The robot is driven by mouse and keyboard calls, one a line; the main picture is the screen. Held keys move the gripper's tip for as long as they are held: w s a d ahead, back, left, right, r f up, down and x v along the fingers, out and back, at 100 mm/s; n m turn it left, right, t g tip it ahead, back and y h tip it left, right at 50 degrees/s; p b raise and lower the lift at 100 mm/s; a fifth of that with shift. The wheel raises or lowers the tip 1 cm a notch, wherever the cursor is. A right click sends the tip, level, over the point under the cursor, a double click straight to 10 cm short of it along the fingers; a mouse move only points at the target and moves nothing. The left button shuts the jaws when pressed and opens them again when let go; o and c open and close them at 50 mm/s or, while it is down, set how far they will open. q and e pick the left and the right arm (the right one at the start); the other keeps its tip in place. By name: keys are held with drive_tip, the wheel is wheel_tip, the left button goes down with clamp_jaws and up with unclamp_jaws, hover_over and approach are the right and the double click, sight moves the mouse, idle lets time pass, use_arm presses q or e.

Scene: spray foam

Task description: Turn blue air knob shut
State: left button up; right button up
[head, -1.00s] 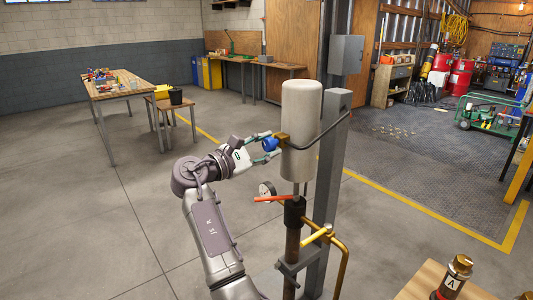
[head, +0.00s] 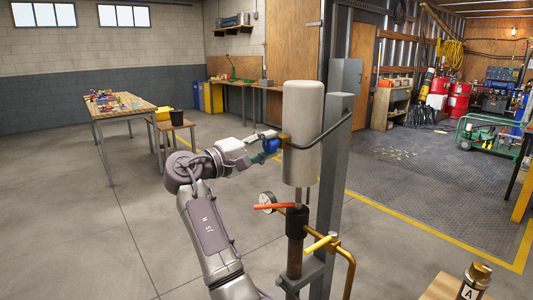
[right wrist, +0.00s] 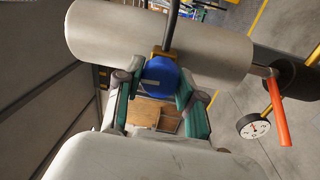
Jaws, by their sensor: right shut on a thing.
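The blue air knob (head: 271,146) sits on a brass fitting (head: 284,139) at the left side of an upright pale grey cylinder (head: 302,130). My right gripper (head: 267,145) reaches it from the left, with its fingers on either side of the knob. In the right wrist view, the blue knob (right wrist: 160,76) sits between the two green-padded fingers (right wrist: 158,88), which are shut on it. The knob's far side is hidden. My left gripper does not show.
Below the cylinder are a red-orange lever (head: 279,206), a round gauge (head: 266,199) and a yellow handle (head: 319,243). A grey post (head: 331,190) stands right behind. A bottle marked A (head: 473,282) stands at lower right. Open floor lies to the left.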

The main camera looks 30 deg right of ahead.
drive_tip(key=shift+m, duration=0.5)
drive_tip(key=o, duration=1.2)
drive_tip(key=shift+c, duration=0.2)
drive_tip(key=shift+a, duration=0.15)
drive_tip(key=a, duration=1.1)
drive_tip(key=shift+s+a+f, duration=0.35)
drive_tip(key=shift+s+f, duration=0.05)
drive_tip(key=shift+s, duration=0.05)
